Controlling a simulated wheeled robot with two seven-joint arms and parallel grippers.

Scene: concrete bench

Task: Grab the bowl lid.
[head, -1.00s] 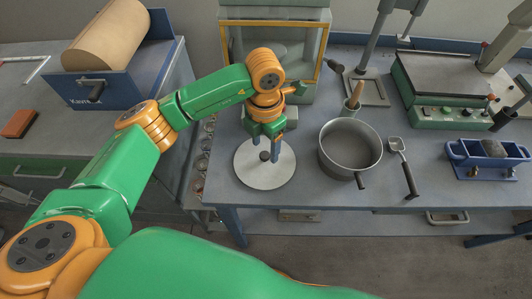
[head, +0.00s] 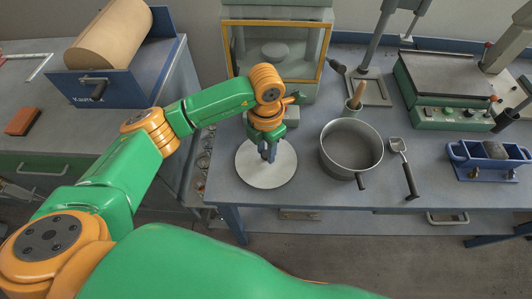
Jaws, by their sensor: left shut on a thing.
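The bowl lid (head: 268,178) is a flat, light grey disc with a small dark knob at its middle. It lies at the left front of the bench, its front edge near the bench edge. My left gripper (head: 269,155) points down over the middle of the lid and is shut on its knob, which the fingers mostly hide. I cannot tell any gap under the lid. The grey metal bowl (head: 350,148) stands open just right of the lid, with a short dark handle at its front. My right gripper does not show.
A scoop (head: 404,165) lies right of the bowl. A glass-fronted cabinet (head: 275,60) stands behind my left gripper. A blue rack (head: 487,158) sits at the right.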

